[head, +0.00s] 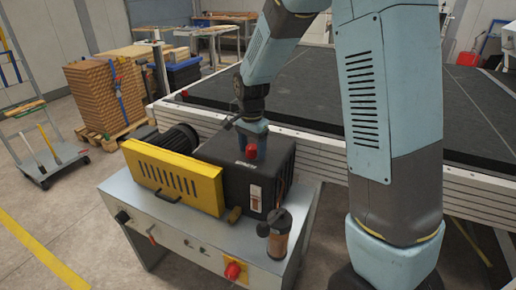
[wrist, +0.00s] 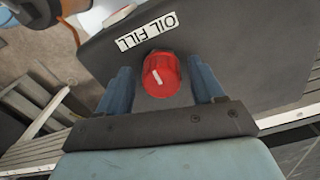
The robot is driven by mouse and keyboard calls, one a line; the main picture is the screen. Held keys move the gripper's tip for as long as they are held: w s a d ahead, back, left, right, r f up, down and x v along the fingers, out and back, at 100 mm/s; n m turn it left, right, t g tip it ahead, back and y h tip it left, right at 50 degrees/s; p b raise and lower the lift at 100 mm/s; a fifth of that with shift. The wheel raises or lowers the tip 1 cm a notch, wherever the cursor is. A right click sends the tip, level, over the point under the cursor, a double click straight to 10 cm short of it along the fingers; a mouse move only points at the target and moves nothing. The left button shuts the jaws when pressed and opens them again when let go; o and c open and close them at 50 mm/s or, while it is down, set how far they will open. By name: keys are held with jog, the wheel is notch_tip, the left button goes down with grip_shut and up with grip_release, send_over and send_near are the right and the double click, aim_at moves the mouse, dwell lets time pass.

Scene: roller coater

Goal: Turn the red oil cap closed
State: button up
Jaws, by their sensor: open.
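The red oil cap (wrist: 161,75) has a ribbed edge and a white mark on its top. It sits on the black housing (wrist: 245,50) beside a white "OIL FILL" label (wrist: 147,31). In the head view the cap (head: 251,152) shows as a small red spot on top of the housing (head: 225,172). My gripper (wrist: 162,78) is open, with one blue finger on each side of the cap. Gaps show between the fingers and the cap in the wrist view. In the head view my gripper (head: 250,140) is just above the cap and partly hides the housing top.
A yellow guard (head: 175,178) and a dark motor (head: 173,142) stand left of the housing on a grey cabinet (head: 185,225). A small cylinder (head: 279,233) stands at the cabinet's front right. The large dark conveyor bed (head: 300,95) lies behind.

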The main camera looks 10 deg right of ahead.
aim_at(252, 147)
jog(key=shift+r, duration=0.15)
notch_tip(252, 147, up, 14)
jog(key=shift+f, duration=0.25)
dwell(0.4)
